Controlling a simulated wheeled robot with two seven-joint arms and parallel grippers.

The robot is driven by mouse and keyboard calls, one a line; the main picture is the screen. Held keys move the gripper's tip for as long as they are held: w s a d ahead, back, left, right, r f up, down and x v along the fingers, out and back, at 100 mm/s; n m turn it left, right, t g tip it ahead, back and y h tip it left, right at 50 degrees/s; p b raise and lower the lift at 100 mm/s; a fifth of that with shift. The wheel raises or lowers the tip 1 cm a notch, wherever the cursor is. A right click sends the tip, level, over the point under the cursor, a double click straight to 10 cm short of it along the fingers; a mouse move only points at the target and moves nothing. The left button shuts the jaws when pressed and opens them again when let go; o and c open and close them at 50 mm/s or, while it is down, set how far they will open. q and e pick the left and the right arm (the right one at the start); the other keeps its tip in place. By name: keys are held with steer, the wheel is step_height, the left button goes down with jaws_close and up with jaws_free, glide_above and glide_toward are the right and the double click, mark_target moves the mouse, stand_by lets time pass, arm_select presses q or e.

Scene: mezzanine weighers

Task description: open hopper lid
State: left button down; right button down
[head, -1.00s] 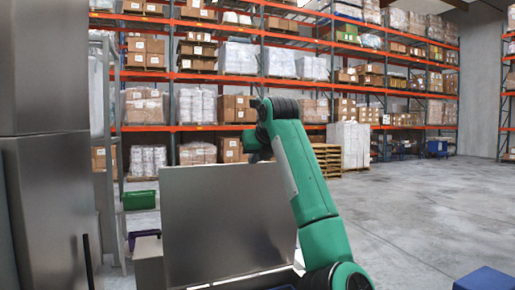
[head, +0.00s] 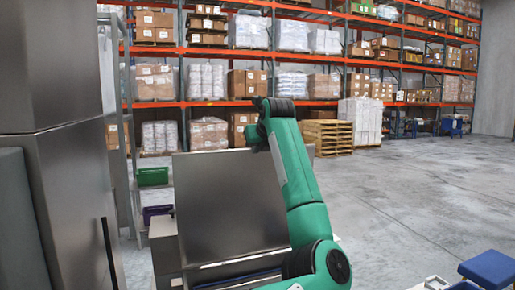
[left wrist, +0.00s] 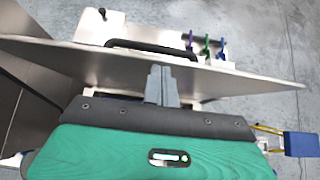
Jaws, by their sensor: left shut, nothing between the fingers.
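The hopper lid (head: 225,205) is a large flat grey metal panel, standing steeply tilted in the head view. In the left wrist view the lid (left wrist: 240,82) shows nearly edge-on across the picture. A black bar handle (left wrist: 150,48) shows near its middle. My left gripper (left wrist: 163,85) is shut and empty, its fingers close to the lid's face; I cannot tell whether they touch it. In the head view my green left arm passes in front of the lid, with the left gripper (head: 255,138) near the top edge. My right gripper is not in view.
Tall grey metal cabinets (head: 75,190) stand close at the left. A green bin (head: 152,176) is beside the lid. A blue thing (head: 490,268) is at the lower right. Pallet racks (head: 300,60) stand behind, and open concrete floor (head: 420,195) lies to the right.

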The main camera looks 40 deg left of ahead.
arm_select(q)
steer(key=w+a+p, duration=0.1)
steer(key=a, duration=0.2)
steer(key=w+a+p, duration=0.2)
steer(key=w+a+r+p, duration=0.1)
steer(key=a, duration=0.2)
steer(key=shift+w+a+r+p, duration=0.1)
steer(key=shift+w+a+p, duration=0.1)
steer(key=shift+a+p, duration=0.15)
steer(key=shift+w+a, duration=0.15)
steer(key=shift+a, duration=0.05)
steer(key=shift+d, duration=0.1)
